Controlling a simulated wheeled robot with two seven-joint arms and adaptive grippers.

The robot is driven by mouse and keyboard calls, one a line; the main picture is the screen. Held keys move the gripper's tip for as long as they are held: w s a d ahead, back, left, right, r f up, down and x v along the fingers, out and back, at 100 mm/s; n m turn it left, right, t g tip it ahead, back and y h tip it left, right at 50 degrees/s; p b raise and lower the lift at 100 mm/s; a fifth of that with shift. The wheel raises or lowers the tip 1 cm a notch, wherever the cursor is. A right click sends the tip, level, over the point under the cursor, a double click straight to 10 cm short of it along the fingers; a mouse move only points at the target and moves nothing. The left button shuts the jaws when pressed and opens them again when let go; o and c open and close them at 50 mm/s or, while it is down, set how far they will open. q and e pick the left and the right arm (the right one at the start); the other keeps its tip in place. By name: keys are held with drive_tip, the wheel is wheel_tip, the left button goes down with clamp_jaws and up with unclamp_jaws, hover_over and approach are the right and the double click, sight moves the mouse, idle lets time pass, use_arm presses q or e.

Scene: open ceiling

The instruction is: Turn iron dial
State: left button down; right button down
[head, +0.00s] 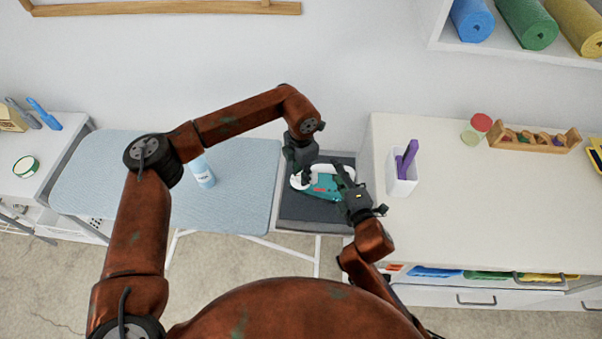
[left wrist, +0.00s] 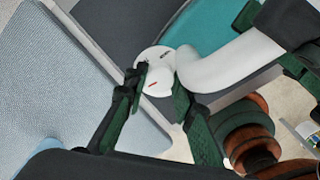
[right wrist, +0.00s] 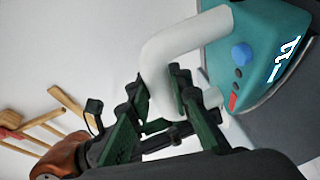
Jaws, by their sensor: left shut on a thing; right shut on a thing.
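The iron (head: 326,184) has a teal body and white handle and rests on the dark grey end of the ironing board. The white dial (left wrist: 157,82), with a small red mark, sits at the end of the iron in the left wrist view. My left gripper (left wrist: 162,95) has its green fingers on either side of the dial, closed on it. My right gripper (right wrist: 160,97) is shut on the white handle (right wrist: 172,48), which passes between its fingers. In the head view, the grippers partly hide the iron, and the dial is too small to make out.
A pale blue ironing board (head: 105,185) extends left, with a spray bottle (head: 202,172) on it. A white counter (head: 480,210) stands right, holding a white bin (head: 402,178) with a purple item. A wall shelf (head: 510,48) with rolled mats is above.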

use_arm(q)
drive_tip(key=shift+w, duration=0.1)
drive_tip(key=c, duration=1.6)
unclamp_jaws()
wheel_tip(320, 180, up, 12)
